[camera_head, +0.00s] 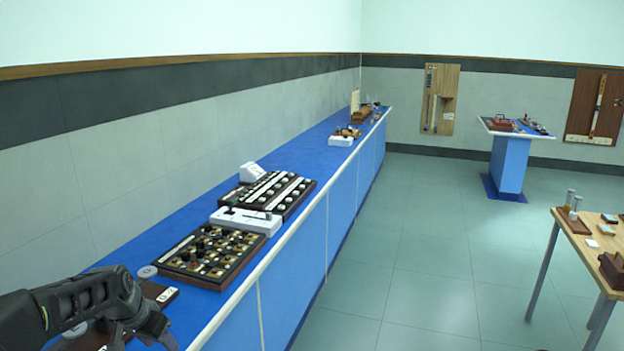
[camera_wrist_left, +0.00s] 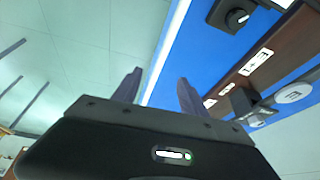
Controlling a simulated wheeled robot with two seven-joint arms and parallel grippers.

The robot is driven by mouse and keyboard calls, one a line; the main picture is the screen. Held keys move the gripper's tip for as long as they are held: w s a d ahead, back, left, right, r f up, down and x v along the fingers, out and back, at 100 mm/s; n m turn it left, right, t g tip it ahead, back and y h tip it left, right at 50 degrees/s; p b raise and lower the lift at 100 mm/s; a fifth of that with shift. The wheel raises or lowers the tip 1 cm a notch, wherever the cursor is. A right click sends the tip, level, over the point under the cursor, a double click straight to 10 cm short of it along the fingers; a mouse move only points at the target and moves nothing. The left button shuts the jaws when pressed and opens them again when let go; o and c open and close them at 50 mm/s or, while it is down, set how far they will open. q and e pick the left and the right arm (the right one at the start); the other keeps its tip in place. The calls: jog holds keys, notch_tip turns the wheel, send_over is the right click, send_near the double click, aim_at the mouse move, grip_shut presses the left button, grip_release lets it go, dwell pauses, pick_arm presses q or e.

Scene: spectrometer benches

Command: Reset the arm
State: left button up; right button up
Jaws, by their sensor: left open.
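My left gripper (camera_wrist_left: 157,92) is open, with two dark fingers spread apart and nothing between them in the left wrist view. In the head view my left arm comes in at the lower left, and the left gripper (camera_head: 146,338) is over the near end of the blue bench (camera_head: 285,158), close to its front edge. Part of the gripper is cut off by the bottom of the picture. My right gripper does not show.
A dark wooden board (camera_head: 212,256) with several knobs lies on the bench beyond my gripper, with a white device (camera_head: 246,220) and a second dark board (camera_head: 268,194) behind it. A wooden table (camera_head: 587,246) stands at right. The tiled floor between is clear.

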pick_arm(q)
jog(key=s+d+f+n+h, duration=0.1)
jog(key=s+d+f+n, duration=0.15)
jog(key=d+f, duration=0.65)
jog(key=s+d+f+n+h, duration=0.1)
jog(key=s+d+f, duration=0.2)
jog(key=d+f, duration=0.55)
jog(key=s+d+f+g, duration=0.1)
jog(key=s+d+f, duration=0.3)
jog(key=s, duration=0.5)
jog(key=s+d+f+g+h, duration=0.1)
jog(key=s+d+f, duration=0.3)
jog(key=s, duration=0.5)
jog(key=s+d+f+g, duration=0.2)
jog(key=s+d+f, duration=0.2)
jog(key=s, duration=0.5)
jog(key=shift+s+d+f+h, duration=0.15)
jog(key=shift+d+f+h, duration=0.2)
jog(key=shift+f, duration=0.35)
jog(key=shift+n, duration=0.25)
jog(key=shift+c, duration=0.4)
